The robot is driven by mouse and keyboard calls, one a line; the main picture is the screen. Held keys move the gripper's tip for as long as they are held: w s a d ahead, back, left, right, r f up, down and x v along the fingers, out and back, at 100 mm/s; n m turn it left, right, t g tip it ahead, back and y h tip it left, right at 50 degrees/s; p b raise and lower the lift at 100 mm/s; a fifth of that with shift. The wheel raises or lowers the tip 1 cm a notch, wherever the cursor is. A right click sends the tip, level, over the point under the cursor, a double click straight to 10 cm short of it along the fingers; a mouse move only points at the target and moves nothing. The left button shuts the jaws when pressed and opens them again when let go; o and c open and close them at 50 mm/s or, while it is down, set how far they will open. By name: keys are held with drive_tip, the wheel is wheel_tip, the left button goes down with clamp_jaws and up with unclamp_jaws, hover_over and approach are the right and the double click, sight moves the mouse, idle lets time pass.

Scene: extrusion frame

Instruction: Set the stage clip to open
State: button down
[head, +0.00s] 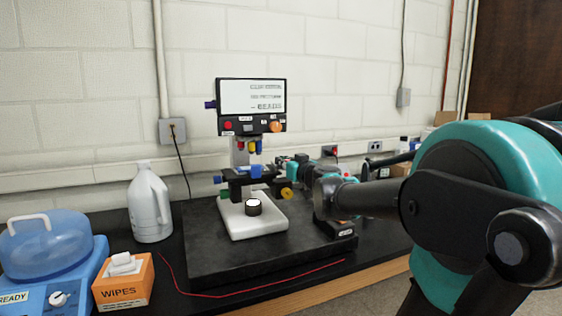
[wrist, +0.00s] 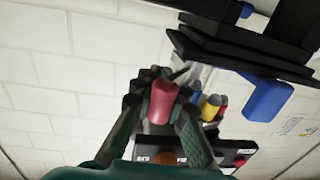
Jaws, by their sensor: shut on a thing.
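A microscope stands on a dark mat, with its dark stage (head: 240,185) over a white base (head: 262,222); the stage also shows at the upper right of the wrist view (wrist: 245,45). My gripper (head: 284,166) is at the right side of the stage. In the wrist view its two fingers are closed around a red handle (wrist: 162,98), which may be the stage clip's lever. The handle's far end is hidden, so I cannot tell the clip's setting. A blue tab (wrist: 268,96) sits beside the stage, apart from my gripper.
Red and yellow objectives (wrist: 211,107) hang close to the fingers. A screen unit (head: 251,97) tops the microscope. A white jug (head: 148,205), a wipes box (head: 124,284) and a blue lidded machine (head: 50,255) stand left.

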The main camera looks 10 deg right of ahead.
drive_tip(key=shift+s+m+t+h, duration=0.15)
drive_tip(key=shift+m+t+h, duration=0.15)
drive_tip(key=shift+m+h, duration=0.7)
drive_tip(key=shift+h, duration=0.5)
drive_tip(key=c, duration=1.5)
unclamp_jaws()
drive_tip(key=shift+c, duration=0.2)
drive_tip(key=shift+d, duration=0.1)
drive_tip(key=s+d, duration=0.2)
drive_tip(key=s, duration=0.9)
drive_tip(key=shift+s, duration=0.4)
